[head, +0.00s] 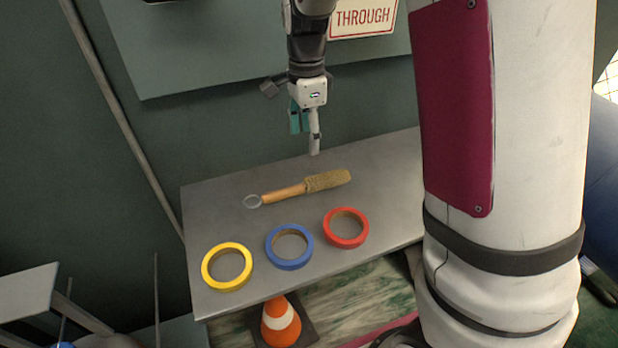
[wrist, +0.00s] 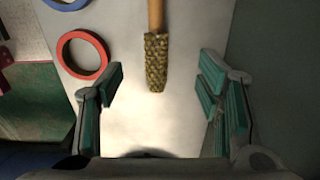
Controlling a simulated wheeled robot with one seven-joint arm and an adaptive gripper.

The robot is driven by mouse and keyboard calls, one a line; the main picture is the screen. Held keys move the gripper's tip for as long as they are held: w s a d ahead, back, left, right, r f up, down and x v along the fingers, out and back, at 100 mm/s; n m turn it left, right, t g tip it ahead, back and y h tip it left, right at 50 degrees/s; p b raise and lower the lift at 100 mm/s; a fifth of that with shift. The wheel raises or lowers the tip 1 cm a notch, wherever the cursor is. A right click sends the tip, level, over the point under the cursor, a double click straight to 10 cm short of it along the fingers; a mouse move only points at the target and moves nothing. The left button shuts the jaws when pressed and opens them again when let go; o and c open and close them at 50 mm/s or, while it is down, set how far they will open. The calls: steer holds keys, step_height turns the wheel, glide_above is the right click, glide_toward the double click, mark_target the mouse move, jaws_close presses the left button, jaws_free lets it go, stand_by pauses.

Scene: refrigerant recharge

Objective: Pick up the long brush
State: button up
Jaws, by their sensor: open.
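The long brush (head: 297,189) lies on the grey table (head: 215,205), with a wire ring at its left end, a wooden handle, and a tan bristle head at its right end. My gripper (head: 306,135) hangs above the back of the table, above and behind the bristle end, apart from it. In the wrist view, the brush's bristle head (wrist: 156,62) points toward my open gripper (wrist: 160,92) and lies between the lines of its two green-padded fingers. Nothing is between the fingers. The ring end is out of the wrist view.
A yellow tape roll (head: 204,267), a blue tape roll (head: 271,254) and a red tape roll (head: 328,234) lie along the table's front. An orange cone (head: 281,324) stands below the front edge. A dark green wall (head: 230,130) is close behind the table.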

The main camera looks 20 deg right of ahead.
steer(key=b, duration=0.2)
glide_above(307, 180)
steer(key=f, duration=0.7)
steer(key=shift+w+d+f, duration=0.1)
steer(key=shift+w+f, duration=0.2)
steer(key=shift+f, duration=0.1)
steer(key=shift+s+f+b, duration=0.15)
steer(key=shift+f+b, duration=0.1)
steer(key=shift+f, duration=1.1)
steer(key=shift+s+f+b, duration=0.1)
steer(key=shift+f+b, duration=0.1)
steer(key=shift+f, duration=1.1)
steer(key=c, duration=1.3)
